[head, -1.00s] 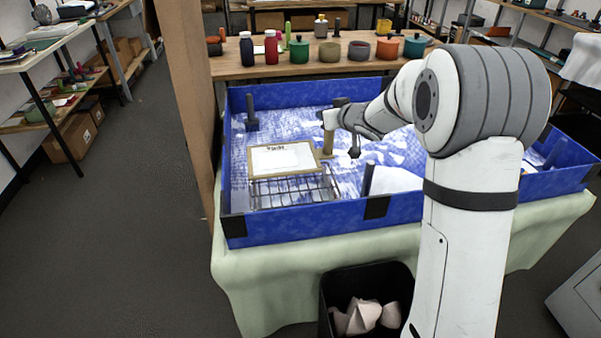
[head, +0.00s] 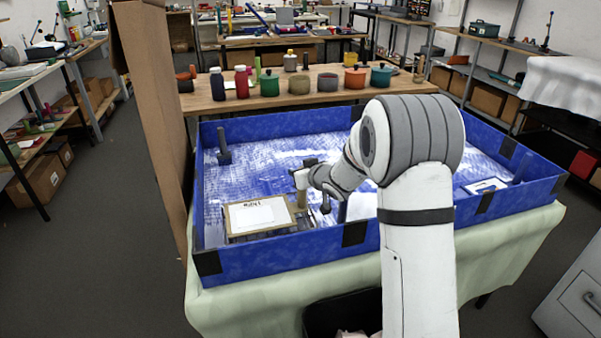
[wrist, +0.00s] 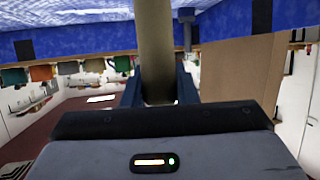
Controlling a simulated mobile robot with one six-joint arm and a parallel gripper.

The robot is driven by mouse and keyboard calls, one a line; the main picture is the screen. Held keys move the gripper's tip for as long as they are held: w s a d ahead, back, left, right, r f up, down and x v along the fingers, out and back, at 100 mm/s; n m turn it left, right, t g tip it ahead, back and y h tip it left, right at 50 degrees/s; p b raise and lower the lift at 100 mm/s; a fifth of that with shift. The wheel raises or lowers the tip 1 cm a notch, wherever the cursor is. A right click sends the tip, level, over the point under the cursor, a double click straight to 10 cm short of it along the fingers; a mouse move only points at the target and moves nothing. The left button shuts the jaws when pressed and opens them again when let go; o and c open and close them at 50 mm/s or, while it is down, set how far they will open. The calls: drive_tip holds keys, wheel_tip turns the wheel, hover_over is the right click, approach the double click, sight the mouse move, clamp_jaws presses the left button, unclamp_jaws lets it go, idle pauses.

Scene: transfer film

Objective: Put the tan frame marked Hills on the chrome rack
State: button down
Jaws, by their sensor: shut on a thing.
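The tan frame (head: 232,208) holds a white sheet with dark lettering at its top edge that looks like Hills. It lies about level over the chrome rack (head: 309,220) at the left front of the blue basin; I cannot tell whether they touch. The frame hides most of the rack's wires. My gripper (head: 302,181) is at the frame's right back corner, shut on its upright tan handle. In the wrist view the handle (wrist: 155,45) stands between the two dark fingers (wrist: 158,92).
The blue-walled basin (head: 300,243) holds blue and white patterned film (head: 265,160). Dark posts (head: 223,146) rise inside it. A white and blue piece (head: 485,186) lies at the right. A cardboard panel (head: 155,130) stands at the left; a bench with jars (head: 270,88) is behind.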

drive_tip(key=shift+f, duration=0.1)
drive_tip(key=c, duration=1.1)
unclamp_jaws()
drive_tip(key=shift+c, duration=0.2)
